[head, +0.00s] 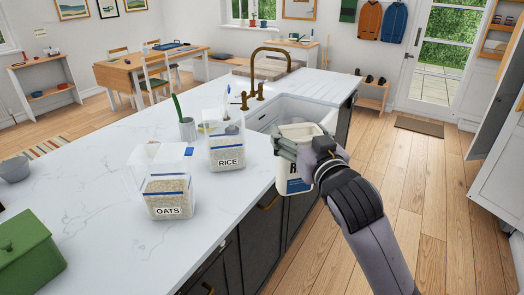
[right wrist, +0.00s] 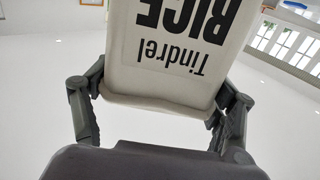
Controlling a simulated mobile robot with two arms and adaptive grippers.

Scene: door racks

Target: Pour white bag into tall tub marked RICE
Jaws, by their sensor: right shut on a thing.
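The white bag (head: 285,175) hangs over the front edge of the counter, to the right of the tubs, and looks roughly upright. In the right wrist view the bag (right wrist: 165,70) shows "Tindrel RICE" upside down. My right gripper (head: 303,150) is shut on it, one finger on each side. The tall clear tub marked RICE (head: 227,154) stands on the counter, left of the bag, with pale contents low inside and a blue line. The bag is apart from the tub. My left gripper is not in view.
A wider clear tub marked OATS (head: 168,197) stands just left and in front of the RICE tub. A grey pot with a green-handled tool (head: 188,130) stands behind. The sink (head: 300,112) and brass tap (head: 262,58) are behind the bag. A green box (head: 25,255) is front left.

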